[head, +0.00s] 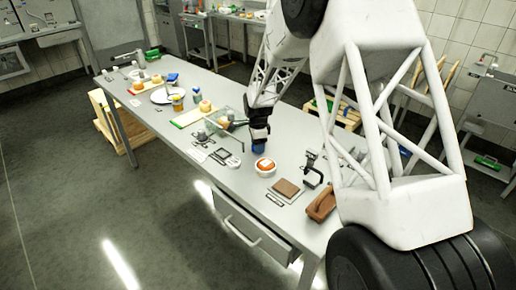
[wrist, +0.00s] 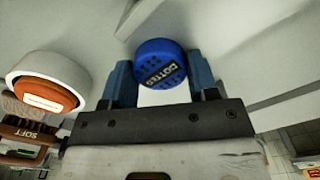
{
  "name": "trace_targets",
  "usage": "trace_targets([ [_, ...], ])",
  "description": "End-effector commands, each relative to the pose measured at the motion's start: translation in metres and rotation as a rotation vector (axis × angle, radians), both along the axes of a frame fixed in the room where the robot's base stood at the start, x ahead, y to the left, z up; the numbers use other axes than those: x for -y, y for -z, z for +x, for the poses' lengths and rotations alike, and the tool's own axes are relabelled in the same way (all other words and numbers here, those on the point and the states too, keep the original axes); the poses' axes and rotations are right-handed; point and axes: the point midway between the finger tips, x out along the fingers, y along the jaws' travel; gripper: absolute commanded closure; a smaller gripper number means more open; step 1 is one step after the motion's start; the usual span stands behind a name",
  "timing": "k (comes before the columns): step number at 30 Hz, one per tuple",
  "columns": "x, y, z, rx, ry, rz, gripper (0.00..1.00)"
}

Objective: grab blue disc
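The blue disc (wrist: 160,63) has dark dots and a label reading like "DOTTED" on its face. In the wrist view it sits between the two blue fingertips of my gripper (wrist: 161,78), one finger against each side. My gripper looks shut on it.
The white bowl with an orange disc (head: 265,165) stands close by; it also shows in the wrist view (wrist: 47,88). A brown square (head: 286,187), a dark stand (head: 312,168) and a brown block (head: 321,204) lie to the right. Boards and a plate (head: 166,96) fill the table's far left.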

Motion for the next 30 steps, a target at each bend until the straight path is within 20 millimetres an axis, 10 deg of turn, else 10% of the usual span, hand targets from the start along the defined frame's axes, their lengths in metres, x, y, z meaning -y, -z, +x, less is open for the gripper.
trace_targets([
  [17,0.0,-0.01,0.0,0.001,0.0,0.0,0.7],
  [30,0.0,-0.07,0.0,0.003,0.0,0.001,0.7],
])
